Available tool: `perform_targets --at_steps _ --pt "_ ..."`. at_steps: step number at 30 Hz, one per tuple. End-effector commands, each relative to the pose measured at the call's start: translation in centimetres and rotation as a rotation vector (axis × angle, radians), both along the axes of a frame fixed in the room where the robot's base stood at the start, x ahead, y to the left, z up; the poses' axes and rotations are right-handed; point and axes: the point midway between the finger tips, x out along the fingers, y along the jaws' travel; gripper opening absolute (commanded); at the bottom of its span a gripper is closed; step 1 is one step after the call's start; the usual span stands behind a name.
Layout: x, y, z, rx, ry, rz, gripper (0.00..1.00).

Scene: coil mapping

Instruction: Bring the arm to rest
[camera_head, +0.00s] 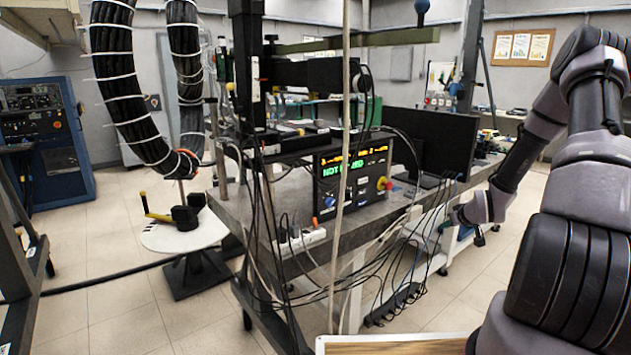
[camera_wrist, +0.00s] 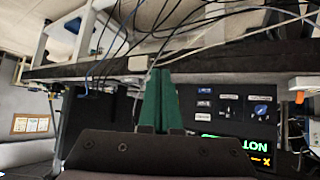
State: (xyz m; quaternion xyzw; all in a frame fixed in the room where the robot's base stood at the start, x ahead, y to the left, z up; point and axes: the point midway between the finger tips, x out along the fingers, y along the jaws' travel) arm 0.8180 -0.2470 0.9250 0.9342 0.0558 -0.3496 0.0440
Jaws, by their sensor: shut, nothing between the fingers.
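My arm comes in from the right in the head view and bends down beside the table's right end. My gripper (camera_wrist: 161,101) shows in the wrist view as green fingers pressed together, with nothing between them. In the head view the hand is small and dark near the table's right side, and its fingers are hard to make out. The wrist view looks toward the table edge and the control box upside down, with the fingers apart from both as far as I can tell.
A bench table (camera_head: 377,222) carries a control box (camera_head: 352,180) with a lit display and a dark monitor (camera_head: 432,141). Loose cables hang from its front edge to a power strip (camera_head: 394,304) on the floor. A round white stand (camera_head: 165,236) is at left. Floor on the right is clear.

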Motion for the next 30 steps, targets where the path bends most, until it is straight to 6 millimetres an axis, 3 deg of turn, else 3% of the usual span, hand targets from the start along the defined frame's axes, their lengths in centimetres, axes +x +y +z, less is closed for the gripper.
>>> perform_targets --at_steps 8,14,23,30 --pt "-0.7 1.2 7.7 -0.05 0.075 -0.022 0.0" --pt "-3.3 3.1 16.1 -0.072 0.141 -0.088 0.0" --pt "-10.4 7.6 27.6 -0.026 0.191 -0.213 0.0" --pt "-18.6 11.8 34.6 0.092 0.212 -0.298 0.0"
